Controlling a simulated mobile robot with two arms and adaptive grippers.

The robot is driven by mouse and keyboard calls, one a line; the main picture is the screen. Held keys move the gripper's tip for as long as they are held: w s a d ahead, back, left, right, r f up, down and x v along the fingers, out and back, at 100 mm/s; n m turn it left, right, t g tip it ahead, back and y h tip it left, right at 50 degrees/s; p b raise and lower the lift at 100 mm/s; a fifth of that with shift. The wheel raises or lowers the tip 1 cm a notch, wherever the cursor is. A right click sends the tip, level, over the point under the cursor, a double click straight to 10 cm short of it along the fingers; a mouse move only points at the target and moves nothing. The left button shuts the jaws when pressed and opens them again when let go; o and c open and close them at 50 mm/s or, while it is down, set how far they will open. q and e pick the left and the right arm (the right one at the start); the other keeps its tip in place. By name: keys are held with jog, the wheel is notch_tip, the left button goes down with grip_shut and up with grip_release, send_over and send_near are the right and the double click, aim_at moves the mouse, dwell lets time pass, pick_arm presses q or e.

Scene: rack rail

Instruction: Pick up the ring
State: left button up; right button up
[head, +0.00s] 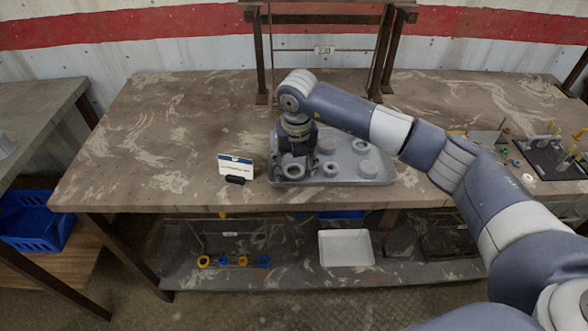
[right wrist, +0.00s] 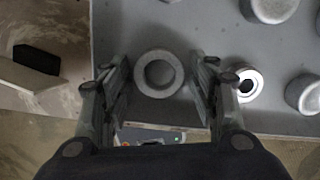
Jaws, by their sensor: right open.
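A grey ring (right wrist: 159,74) with a round hole lies on the grey tray (head: 310,183), near the tray's front left corner. The ring shows below my right gripper in the head view (head: 293,171). My right gripper (right wrist: 158,66) is open and points down over the tray. In the right wrist view its two fingers stand left and right of the ring, with a gap on each side. Whether the fingertips are down at the ring's height is hard to tell. My left gripper is not in view.
A small sign (head: 235,166) stands left of the tray. The table's left side (head: 150,140) is clear.

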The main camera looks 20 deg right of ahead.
jog(key=c, duration=0.8)
jog(key=shift+c, duration=0.2)
